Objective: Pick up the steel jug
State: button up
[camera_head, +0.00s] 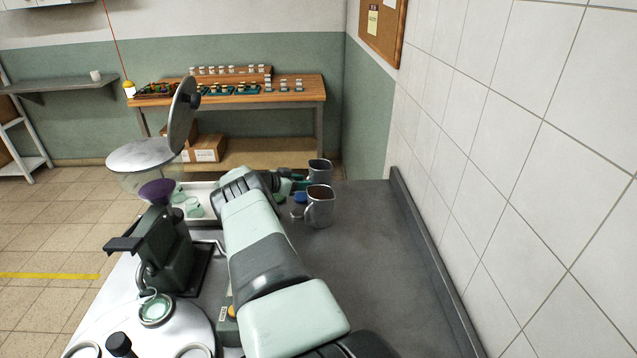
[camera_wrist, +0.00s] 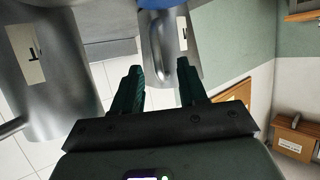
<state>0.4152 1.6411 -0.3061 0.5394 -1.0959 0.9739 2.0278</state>
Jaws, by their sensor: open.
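Two steel jugs stand on the dark grey counter in the head view. In the wrist view my gripper (camera_wrist: 160,78) is open and empty. One labelled steel jug (camera_wrist: 165,45) lies ahead of the gap between the fingertips. Another labelled steel jug (camera_wrist: 45,75) fills the left, outside the fingers. I cannot tell whether either finger touches metal.
A white tray (camera_head: 207,217) with pale green pieces is left of my arm. A dark machine (camera_head: 172,250) with a purple funnel stands farther left. The tiled wall (camera_head: 500,130) bounds the right; the counter (camera_head: 365,240) before it is clear.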

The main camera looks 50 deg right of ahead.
jog(key=shift+x, duration=0.75)
grip_shut()
dwell(1.0)
